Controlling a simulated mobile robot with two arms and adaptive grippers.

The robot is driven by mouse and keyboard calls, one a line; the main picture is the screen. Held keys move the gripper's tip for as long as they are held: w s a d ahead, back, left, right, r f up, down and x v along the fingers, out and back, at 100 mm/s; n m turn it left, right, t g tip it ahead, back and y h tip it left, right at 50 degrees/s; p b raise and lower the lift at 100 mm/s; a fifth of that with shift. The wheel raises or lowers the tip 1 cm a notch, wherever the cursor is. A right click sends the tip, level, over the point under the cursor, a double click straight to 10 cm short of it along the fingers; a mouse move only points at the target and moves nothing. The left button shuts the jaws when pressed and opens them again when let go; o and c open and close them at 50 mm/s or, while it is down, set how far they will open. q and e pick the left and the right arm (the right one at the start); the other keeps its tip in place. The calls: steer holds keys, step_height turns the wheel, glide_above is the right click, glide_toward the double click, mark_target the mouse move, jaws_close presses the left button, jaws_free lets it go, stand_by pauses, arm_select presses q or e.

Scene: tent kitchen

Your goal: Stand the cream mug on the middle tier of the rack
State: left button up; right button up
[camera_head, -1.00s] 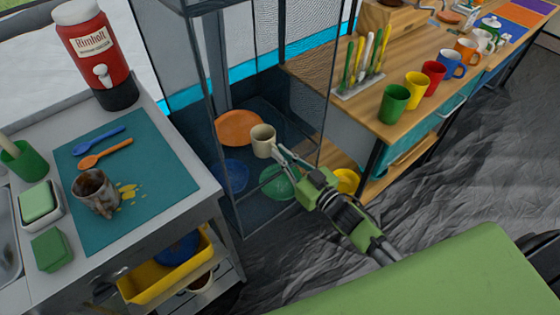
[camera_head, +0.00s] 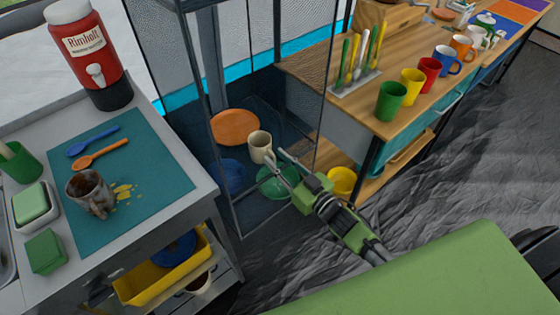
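The cream mug (camera_head: 259,146) is upright inside the mesh-sided rack (camera_head: 213,120), on or just above a dark tier beside an orange plate (camera_head: 236,127). I cannot tell whether its base fully touches the tier. My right gripper (camera_head: 276,155) reaches into the rack from the right. Its two fingers are spread, with their tips close to the mug's right side; any contact is too small to tell. My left gripper is out of view.
A blue bowl (camera_head: 231,177) and a green bowl (camera_head: 279,181) sit lower in the rack, a yellow bowl (camera_head: 342,181) to the right. Rack posts stand close around my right gripper. A wooden table (camera_head: 350,107) with several mugs is at right, a counter (camera_head: 180,215) at left.

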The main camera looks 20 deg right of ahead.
steer(key=v, duration=1.2)
steer(key=shift+r, duration=0.25)
steer(key=shift+f, duration=0.1)
